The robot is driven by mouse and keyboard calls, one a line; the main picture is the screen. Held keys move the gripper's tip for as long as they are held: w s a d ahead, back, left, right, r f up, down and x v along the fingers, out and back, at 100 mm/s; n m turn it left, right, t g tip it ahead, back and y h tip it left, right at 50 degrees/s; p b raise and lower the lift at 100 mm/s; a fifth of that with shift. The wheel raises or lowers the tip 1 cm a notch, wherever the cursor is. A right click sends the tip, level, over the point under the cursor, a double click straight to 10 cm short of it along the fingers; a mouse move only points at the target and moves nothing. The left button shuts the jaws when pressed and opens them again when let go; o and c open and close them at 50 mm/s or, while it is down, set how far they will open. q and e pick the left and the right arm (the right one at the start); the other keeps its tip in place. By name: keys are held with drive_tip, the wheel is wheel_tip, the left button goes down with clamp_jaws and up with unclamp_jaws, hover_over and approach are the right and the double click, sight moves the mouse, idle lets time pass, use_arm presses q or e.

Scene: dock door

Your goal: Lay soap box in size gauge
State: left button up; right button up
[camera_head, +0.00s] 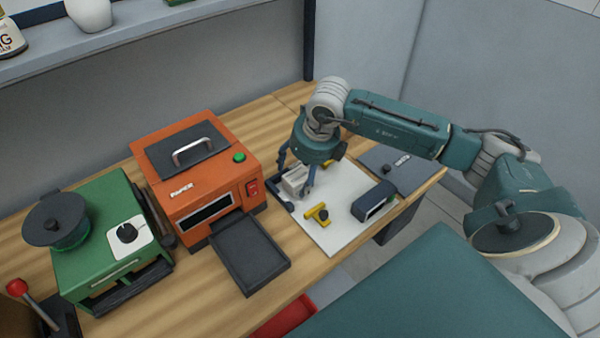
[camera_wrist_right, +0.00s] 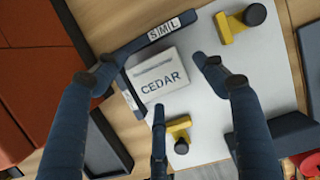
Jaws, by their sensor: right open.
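The soap box, a pale block lettered CEDAR (camera_wrist_right: 161,83), lies label up in the right wrist view and shows as a whitish block (camera_head: 294,183) in the head view. The size gauge, a dark blue angled frame with a white lettered strip (camera_wrist_right: 150,42), runs along the box's upper and left sides, close to it. Whether they touch is not clear. My right gripper (camera_head: 297,180) is open over the box, its fingers spread around it and apart from it in the right wrist view (camera_wrist_right: 153,75). The arm partly hides the gauge in the head view. My left gripper is out of view.
A white board (camera_head: 335,238) lies under the gauge. Yellow clamps with black knobs (camera_head: 317,213) and a dark blue device (camera_head: 374,202) stand on it. An orange machine (camera_head: 200,180) with a dark tray (camera_head: 250,255) and a green machine (camera_head: 105,240) stand to the left.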

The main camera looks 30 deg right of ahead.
drive_tip(key=b+v, duration=0.2)
drive_tip(key=v, duration=0.9)
drive_tip(key=shift+b, duration=0.4)
drive_tip(key=shift+r, duration=0.2)
